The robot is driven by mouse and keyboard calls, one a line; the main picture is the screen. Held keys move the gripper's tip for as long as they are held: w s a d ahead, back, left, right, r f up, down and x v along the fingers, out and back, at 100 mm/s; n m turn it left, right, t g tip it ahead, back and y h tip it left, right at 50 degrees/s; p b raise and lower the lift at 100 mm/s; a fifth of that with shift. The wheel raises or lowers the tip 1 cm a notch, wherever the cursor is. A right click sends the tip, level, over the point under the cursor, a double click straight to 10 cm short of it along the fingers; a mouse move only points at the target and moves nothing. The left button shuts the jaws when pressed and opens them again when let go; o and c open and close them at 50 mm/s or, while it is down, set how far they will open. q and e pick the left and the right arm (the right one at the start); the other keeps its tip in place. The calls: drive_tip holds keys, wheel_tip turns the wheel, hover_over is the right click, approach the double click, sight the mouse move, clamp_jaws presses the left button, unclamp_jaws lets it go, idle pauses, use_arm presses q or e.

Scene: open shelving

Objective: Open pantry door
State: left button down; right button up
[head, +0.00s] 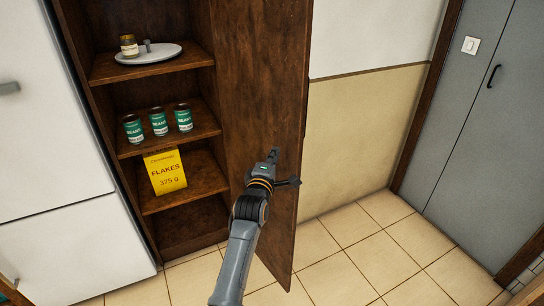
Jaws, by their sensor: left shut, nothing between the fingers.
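The pantry door (250,75) is a tall dark wooden panel, hinged on the right of the open shelving and standing wide open. The pantry shelves (163,207) show in full to its left. My left gripper (275,153) is shut and empty, in front of the door's inner face at about mid-height. I cannot tell whether it touches the door. My right gripper is out of view.
The shelves hold a plate (149,54) with a jar (129,46), several green cans (159,121) and a yellow flakes box (166,172). A white fridge (50,130) stands at left. Grey double doors (480,130) are at right. The tiled floor (370,250) is clear.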

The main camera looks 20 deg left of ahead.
use_arm(q)
wheel_tip(320, 180, up, 10)
drive_tip(key=s+d+f+m+g+h, duration=0.25)
drive_tip(key=s+f+m+g, duration=0.35)
drive_tip(key=s+f+m, duration=0.75)
drive_tip(key=s+d+f+m+g, duration=0.2)
drive_tip(key=s+f+m+g, duration=0.35)
drive_tip(key=s, duration=0.95)
drive_tip(key=s+d+f+m+g, duration=0.25)
drive_tip(key=s+f, duration=0.65)
drive_tip(key=s, duration=0.5)
wheel_tip(320, 180, down, 28)
drive_tip(key=s+g, duration=0.2)
drive_tip(key=s, duration=0.1)
drive_tip(key=s+a+f, duration=0.3)
drive_tip(key=s+f, duration=1.2)
drive_tip(key=s, duration=0.1)
drive_tip(key=shift+m+g, duration=0.35)
drive_tip(key=shift+g, duration=0.05)
